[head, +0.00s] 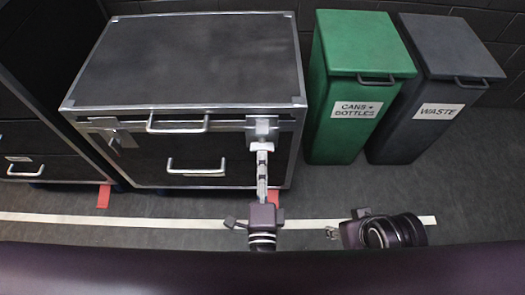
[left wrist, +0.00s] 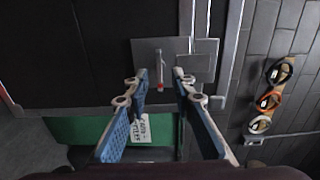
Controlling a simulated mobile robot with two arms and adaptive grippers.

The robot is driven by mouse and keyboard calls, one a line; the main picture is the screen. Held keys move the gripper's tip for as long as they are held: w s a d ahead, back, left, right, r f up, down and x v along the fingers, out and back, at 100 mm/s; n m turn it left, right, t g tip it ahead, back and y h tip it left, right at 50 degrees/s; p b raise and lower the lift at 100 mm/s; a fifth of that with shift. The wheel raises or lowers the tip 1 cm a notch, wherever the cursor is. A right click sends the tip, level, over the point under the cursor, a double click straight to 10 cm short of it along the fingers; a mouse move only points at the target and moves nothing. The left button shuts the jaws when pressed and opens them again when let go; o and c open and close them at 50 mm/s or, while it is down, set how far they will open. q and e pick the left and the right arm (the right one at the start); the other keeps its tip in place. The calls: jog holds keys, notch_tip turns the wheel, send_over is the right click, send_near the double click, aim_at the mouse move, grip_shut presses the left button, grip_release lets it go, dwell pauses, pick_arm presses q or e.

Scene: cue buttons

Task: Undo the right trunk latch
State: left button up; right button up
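The black trunk (head: 195,60) with silver edges stands at the back, its lid down. Its right latch (head: 262,127) is a grey metal plate on the front, near the right corner. My left gripper (head: 262,152) is just below and in front of it. In the left wrist view, the latch plate (left wrist: 145,50) has a small red-tipped lever (left wrist: 160,68), which shows between the fingers. The blue-padded fingers are apart with nothing gripped; contact cannot be told. The left latch (head: 118,138) looks angled. My right gripper (head: 333,233) is low at the right, away from the trunk.
A green cans and bottles bin (head: 350,95) stands right of the trunk, then a grey waste bin (head: 430,110). A dark drawer unit (head: 25,150) stands at the left. A white floor line (head: 120,221) runs in front. Hooked items (left wrist: 270,95) hang on the wall.

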aim_at(262, 145)
pick_arm(q)
jog(key=w, duration=0.4)
jog(key=shift+s, duration=0.1)
grip_shut()
